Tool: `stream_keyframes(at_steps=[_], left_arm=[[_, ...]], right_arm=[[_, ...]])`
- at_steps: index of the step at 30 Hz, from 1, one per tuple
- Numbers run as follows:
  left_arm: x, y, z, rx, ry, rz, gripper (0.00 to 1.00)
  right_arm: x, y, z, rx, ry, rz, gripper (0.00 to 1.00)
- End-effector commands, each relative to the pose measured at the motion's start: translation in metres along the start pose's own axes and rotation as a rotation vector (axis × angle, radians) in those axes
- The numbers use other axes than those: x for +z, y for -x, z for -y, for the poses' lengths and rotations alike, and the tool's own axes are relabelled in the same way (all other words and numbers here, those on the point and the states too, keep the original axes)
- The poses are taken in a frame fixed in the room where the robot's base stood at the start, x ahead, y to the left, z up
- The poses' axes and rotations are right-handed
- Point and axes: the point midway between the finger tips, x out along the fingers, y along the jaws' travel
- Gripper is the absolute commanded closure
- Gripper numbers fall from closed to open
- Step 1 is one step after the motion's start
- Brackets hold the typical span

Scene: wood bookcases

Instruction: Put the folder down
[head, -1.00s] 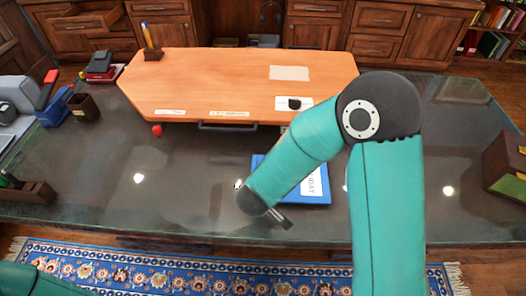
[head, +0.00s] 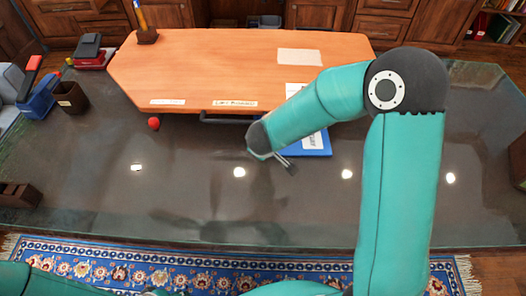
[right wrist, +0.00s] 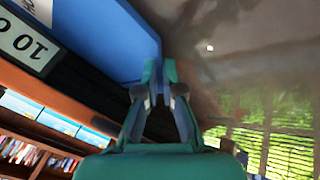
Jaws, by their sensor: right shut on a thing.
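The blue folder (head: 318,145) with a white label is in the head view, at the near right edge of the wooden board, partly hidden behind my right arm. My right gripper (head: 288,164) is at the folder's near left side and mostly hidden by my wrist. In the right wrist view, the folder (right wrist: 108,42) fills the upper left. There the right gripper (right wrist: 160,82) is shut on the folder's edge. I cannot tell whether the folder touches the surface below. Only teal parts of my left arm show along the bottom; its gripper is not visible.
A glass-topped desk (head: 90,180) carries the orange wooden board (head: 230,70), with a pen holder (head: 147,36) on it. A red ball (head: 153,123) lies near the board's left front. A dark cup (head: 71,98) stands at left. The front glass is clear.

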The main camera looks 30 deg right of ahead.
Motion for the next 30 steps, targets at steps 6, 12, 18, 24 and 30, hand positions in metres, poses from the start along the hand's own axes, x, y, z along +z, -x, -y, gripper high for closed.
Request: stream_keyframes(at_steps=[6,12,18,24,30], left_arm=[[0.001,-0.009,0.003,0.0,-0.002,0.001,0.6],[0.0,-0.008,0.002,0.0,-0.002,0.0,0.6],[0.0,-0.008,0.003,0.0,-0.002,0.001,0.6],[0.0,-0.005,0.001,0.0,-0.002,0.001,0.6],[0.0,0.009,-0.004,0.0,-0.002,0.001,0.6]], right_arm=[[0.018,-0.004,-0.011,0.016,-0.035,0.018,1.0],[0.015,-0.003,-0.008,0.013,-0.029,0.015,0.83],[0.012,-0.003,-0.006,0.012,-0.024,0.013,0.83],[0.011,0.003,-0.006,0.011,-0.022,0.011,0.83],[0.009,0.032,-0.007,0.011,-0.021,0.01,0.83]])
